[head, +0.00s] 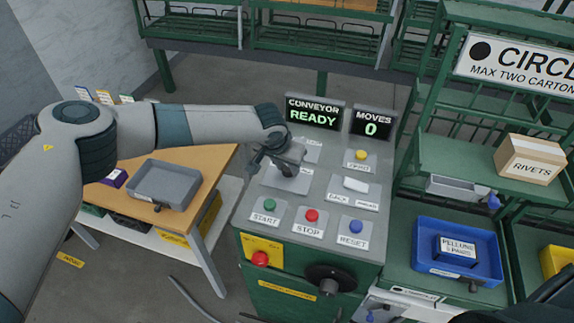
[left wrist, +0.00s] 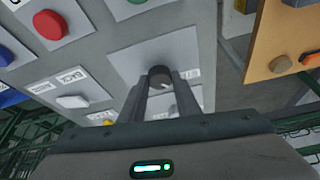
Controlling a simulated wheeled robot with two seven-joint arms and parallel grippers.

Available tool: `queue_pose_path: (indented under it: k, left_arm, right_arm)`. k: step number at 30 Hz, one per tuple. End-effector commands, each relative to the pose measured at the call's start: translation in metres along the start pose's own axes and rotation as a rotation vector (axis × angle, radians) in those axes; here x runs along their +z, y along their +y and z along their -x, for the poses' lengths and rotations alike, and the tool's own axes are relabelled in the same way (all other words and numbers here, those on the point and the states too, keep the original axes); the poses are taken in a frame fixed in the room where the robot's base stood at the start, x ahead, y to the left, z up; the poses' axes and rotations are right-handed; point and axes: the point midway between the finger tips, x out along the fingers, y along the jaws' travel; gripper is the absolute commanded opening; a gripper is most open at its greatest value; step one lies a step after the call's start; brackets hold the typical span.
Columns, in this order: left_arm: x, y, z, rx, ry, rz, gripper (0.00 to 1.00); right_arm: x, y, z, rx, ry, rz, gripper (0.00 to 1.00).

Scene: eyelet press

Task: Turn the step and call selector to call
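The selector knob (left wrist: 160,75) is a small dark round knob with a pale mark, on a light plate (left wrist: 125,50) of the grey console. My left gripper (head: 274,163) is over the upper left of the console and hides the knob in the head view. In the left wrist view its two fingers (left wrist: 161,88) stand apart, one on each side of the knob, at or just short of it. I cannot tell whether they touch it. My right gripper is not in view.
The console has START (head: 270,205), STOP (head: 312,215) and RESET (head: 356,227) buttons, a yellow button (head: 361,155) and a white switch (head: 355,185). A wooden table with a grey tray (head: 164,185) stands left.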

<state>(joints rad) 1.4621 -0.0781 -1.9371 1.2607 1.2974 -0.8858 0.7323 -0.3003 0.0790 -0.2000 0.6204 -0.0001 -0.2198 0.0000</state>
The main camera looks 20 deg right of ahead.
Motion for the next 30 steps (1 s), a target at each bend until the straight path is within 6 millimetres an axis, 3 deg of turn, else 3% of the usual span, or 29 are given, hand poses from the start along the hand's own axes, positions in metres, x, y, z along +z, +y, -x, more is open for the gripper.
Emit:
queue_pose_path:
  k: [1, 3, 17, 30]
  left_arm:
    - [0.000, 0.000, 0.000, 0.000, 0.000, 0.000, 0.16]
    - [0.000, 0.000, 0.000, 0.000, 0.000, 0.000, 0.07]
    - [0.001, -0.001, -0.001, 0.021, 0.000, -0.043, 0.07]
    - [0.000, -0.003, -0.002, 0.115, 0.002, -0.265, 0.07]
  right_arm:
    - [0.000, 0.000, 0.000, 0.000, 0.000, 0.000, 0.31]
    - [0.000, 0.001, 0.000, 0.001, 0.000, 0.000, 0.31]
    - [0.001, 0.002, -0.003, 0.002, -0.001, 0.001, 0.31]
    - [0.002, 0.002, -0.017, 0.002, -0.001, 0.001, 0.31]
